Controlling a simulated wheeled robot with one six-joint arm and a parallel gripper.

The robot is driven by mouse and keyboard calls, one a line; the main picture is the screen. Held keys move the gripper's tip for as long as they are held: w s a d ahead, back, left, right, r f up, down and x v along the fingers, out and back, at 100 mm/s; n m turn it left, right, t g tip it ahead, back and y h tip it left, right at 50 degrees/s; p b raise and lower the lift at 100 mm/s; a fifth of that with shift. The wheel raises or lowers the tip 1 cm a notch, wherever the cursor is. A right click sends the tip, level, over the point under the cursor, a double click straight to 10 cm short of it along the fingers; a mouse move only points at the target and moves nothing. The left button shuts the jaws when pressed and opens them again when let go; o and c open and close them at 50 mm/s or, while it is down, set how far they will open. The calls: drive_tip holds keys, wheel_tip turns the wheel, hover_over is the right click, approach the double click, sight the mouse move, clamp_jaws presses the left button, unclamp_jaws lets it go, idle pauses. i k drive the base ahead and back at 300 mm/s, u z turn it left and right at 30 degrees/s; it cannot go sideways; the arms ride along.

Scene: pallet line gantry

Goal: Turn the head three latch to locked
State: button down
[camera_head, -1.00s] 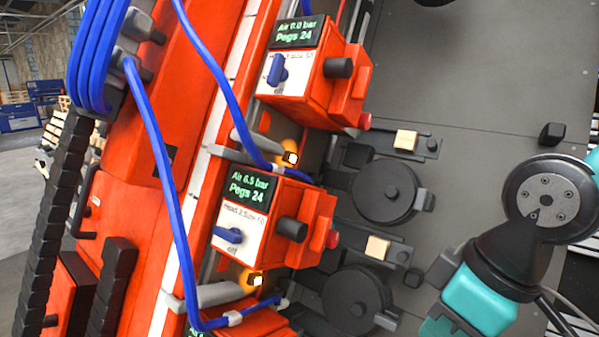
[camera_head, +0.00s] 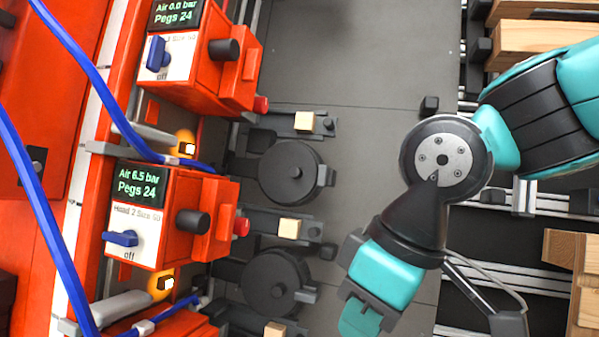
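The upper red control box (camera_head: 200,80) has a display reading Air 0.0 bar, Pegs 24, and a blue knob (camera_head: 157,52) standing upright. Its head label is too blurred and cut off to read. The box below (camera_head: 185,225) is labelled Head 2, reads Air 6.5 bar, and has its blue knob (camera_head: 120,238) lying level above "off". Each box has a black round knob on its right side, upper (camera_head: 223,49) and lower (camera_head: 192,221). I cannot tell which part is the head three latch. My arm bends down at right and my gripper is outside the picture, below the bottom edge.
Black round discs (camera_head: 287,172) with grey brackets and small wooden blocks (camera_head: 304,121) lie right of the boxes. Blue hoses (camera_head: 95,80) cross the red frame at left. Timber (camera_head: 545,45) is at the right. Grey plate (camera_head: 360,60) is bare at top centre.

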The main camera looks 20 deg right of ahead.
sight(322, 178)
drive_tip(key=z, duration=1.75)
drive_tip(key=k, duration=0.8)
drive_tip(key=u, duration=1.7)
drive_tip(key=i, duration=0.5)
